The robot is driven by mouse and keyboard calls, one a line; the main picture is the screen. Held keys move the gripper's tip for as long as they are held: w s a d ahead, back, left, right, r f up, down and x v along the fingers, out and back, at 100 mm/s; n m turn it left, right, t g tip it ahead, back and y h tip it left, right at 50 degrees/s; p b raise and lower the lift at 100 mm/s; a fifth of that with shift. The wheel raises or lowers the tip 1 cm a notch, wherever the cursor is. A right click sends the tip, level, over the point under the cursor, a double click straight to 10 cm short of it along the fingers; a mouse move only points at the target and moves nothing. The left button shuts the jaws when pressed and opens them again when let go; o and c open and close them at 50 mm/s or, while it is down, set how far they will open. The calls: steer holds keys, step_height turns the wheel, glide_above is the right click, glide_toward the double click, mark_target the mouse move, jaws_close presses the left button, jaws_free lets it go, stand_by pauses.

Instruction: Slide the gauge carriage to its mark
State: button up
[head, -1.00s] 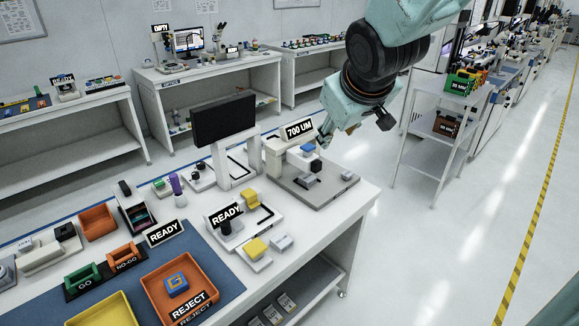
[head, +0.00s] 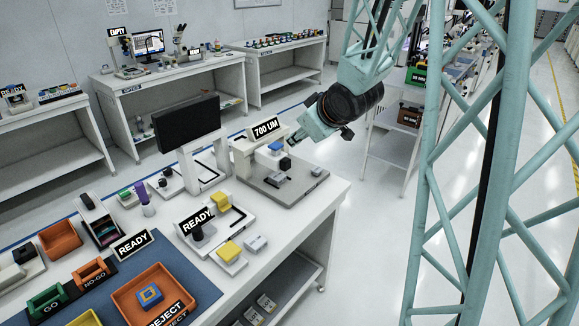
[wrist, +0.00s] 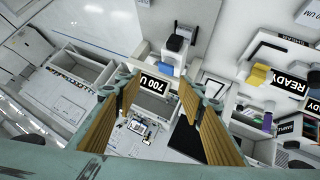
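The gauge stands on a grey base plate (head: 300,190) at the far right end of the white bench. A white upright behind it bears the "700 UM" sign (head: 265,129). A blue block (head: 275,147) sits near the upright, with a black knob (head: 285,163) and a small grey block (head: 278,178) in front. I cannot tell exactly which part is the carriage. My gripper (head: 293,138) hangs tilted beside the sign, above the plate's back edge. In the wrist view my gripper (wrist: 158,88) has its brown fingers wide apart and empty. The sign (wrist: 153,83) shows beyond them.
A black monitor (head: 186,123) stands left of the gauge. A "READY" stand (head: 197,221) with yellow blocks is in front. Orange and green trays lie further left. Open floor lies right of the bench, with a white rack (head: 390,150) behind.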

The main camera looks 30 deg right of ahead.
steer(key=w+d+f+t+y, duration=0.1)
steer(key=w+d+f+y, duration=0.15)
steer(key=f, duration=0.35)
steer(key=t+y, duration=0.5)
glide_toward(288, 164)
steer(key=shift+s, duration=0.85)
steer(key=shift+s+d+f+t+b, duration=0.2)
steer(key=shift+s+d+f, duration=0.15)
steer(key=shift+s, duration=0.2)
steer(key=shift+s+d+f+t+b, duration=0.2)
steer(key=shift+s+d, duration=0.25)
steer(key=shift+s, duration=0.05)
steer(key=shift+w, duration=0.2)
steer(key=shift+b+x, duration=0.4)
steer(key=shift+x, duration=6.3)
